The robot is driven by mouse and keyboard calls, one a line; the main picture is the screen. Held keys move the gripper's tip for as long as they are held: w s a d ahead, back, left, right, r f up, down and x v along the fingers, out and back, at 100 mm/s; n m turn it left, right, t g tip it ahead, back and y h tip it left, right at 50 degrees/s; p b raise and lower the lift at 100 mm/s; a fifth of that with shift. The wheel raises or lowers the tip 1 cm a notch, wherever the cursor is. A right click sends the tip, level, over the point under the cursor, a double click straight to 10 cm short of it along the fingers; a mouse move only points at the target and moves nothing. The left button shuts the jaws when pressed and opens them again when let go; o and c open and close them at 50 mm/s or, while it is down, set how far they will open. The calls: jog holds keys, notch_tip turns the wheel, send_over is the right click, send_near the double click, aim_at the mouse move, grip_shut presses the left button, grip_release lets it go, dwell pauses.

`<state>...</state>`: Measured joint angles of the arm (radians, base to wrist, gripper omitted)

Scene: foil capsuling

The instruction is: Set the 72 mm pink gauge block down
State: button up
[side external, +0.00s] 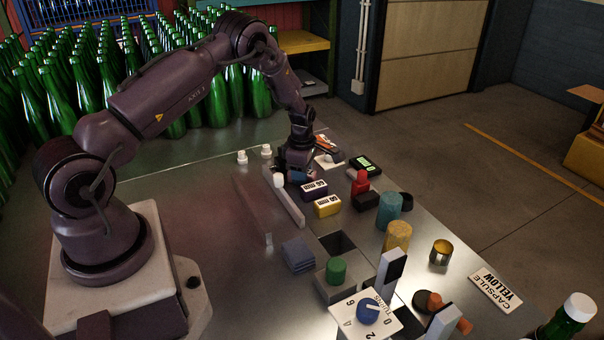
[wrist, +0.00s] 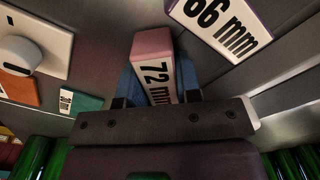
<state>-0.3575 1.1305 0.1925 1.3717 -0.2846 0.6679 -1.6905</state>
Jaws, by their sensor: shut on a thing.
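The pink gauge block (wrist: 152,47), labelled 72 mm, shows in the wrist view between the two blue fingers of my gripper (wrist: 160,82). The fingers are shut on its sides, and its far end sticks out past them. In the side view my gripper (side external: 297,176) is low over the far part of the metal table, and the pink block cannot be made out there. I cannot tell whether the block touches the table. The purple 66 mm block (side external: 314,190) lies close beside my gripper; it also shows at the upper right of the wrist view (wrist: 222,27).
A yellow 60 mm block (side external: 327,206) lies nearer the camera than the purple one. A pale rail (side external: 289,207) runs left of both. A red item (side external: 360,183) and a teal cylinder (side external: 389,209) stand to the right.

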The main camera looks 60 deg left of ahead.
jog(key=o, duration=1)
jog(key=shift+f, duration=0.1)
jog(key=shift+o, duration=0.2)
